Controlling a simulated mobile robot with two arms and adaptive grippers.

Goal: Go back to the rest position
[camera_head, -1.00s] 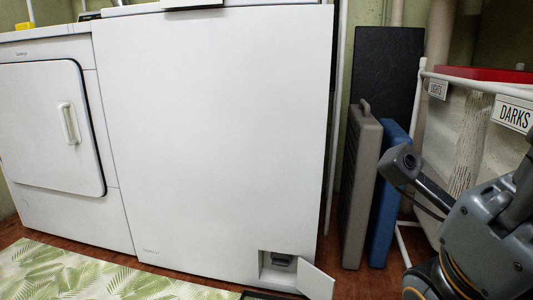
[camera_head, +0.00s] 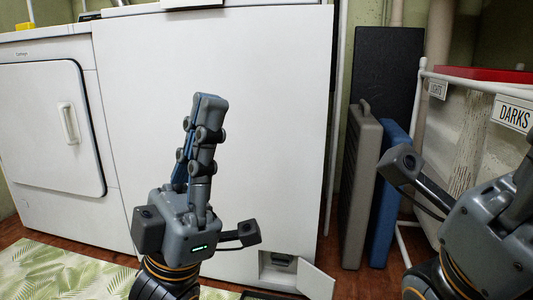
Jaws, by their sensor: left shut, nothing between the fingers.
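My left gripper (camera_head: 209,103) stands upright in the middle of the view, in front of the large white appliance. Its fingers point up, close together, and hold nothing. My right gripper (camera_head: 522,190) is at the right edge, in front of the laundry sorter. Its body and camera arm show, but its fingertips are cut off by the frame, so I cannot tell whether it is open.
The white appliance (camera_head: 268,130) has a small open flap (camera_head: 316,282) at its lower right. A white dryer (camera_head: 45,130) is at left. Grey (camera_head: 360,180) and blue (camera_head: 388,200) folded panels lean beside the sorter (camera_head: 480,78). A leaf-patterned mat (camera_head: 60,265) lies on the floor.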

